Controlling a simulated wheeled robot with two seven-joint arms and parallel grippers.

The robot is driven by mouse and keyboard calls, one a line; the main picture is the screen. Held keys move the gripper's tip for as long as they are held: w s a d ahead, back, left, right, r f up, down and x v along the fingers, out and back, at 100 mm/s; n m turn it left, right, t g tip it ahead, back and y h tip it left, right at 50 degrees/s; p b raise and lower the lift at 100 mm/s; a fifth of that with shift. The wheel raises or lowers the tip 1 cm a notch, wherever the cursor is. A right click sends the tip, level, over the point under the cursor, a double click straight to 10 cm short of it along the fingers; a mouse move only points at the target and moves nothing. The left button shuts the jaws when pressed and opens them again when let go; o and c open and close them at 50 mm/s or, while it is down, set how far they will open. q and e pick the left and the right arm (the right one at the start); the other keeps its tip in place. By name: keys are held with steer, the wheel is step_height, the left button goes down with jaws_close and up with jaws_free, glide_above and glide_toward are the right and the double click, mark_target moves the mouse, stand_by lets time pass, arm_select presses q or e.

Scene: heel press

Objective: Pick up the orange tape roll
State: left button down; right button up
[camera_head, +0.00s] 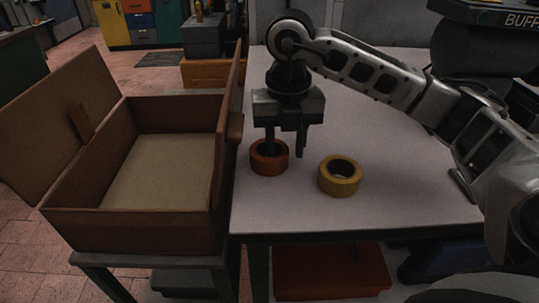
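The orange tape roll (269,165) lies flat on the light table, close to the table's left side. My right gripper (285,148) points down over it. One finger reaches down into the roll's hole and the other finger is just outside the roll's right side, with a gap between the fingers. The ring's right wall is between them; I cannot tell whether the fingers touch it. My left gripper is not in view.
A yellow tape roll (340,183) lies to the right of the orange one on the table (400,205). An open brown box (135,231) stands on the left, its raised side wall close to the orange roll.

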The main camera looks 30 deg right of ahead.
steer(key=shift+f, duration=0.5)
jaws_close()
steer(key=shift+r, duration=0.1)
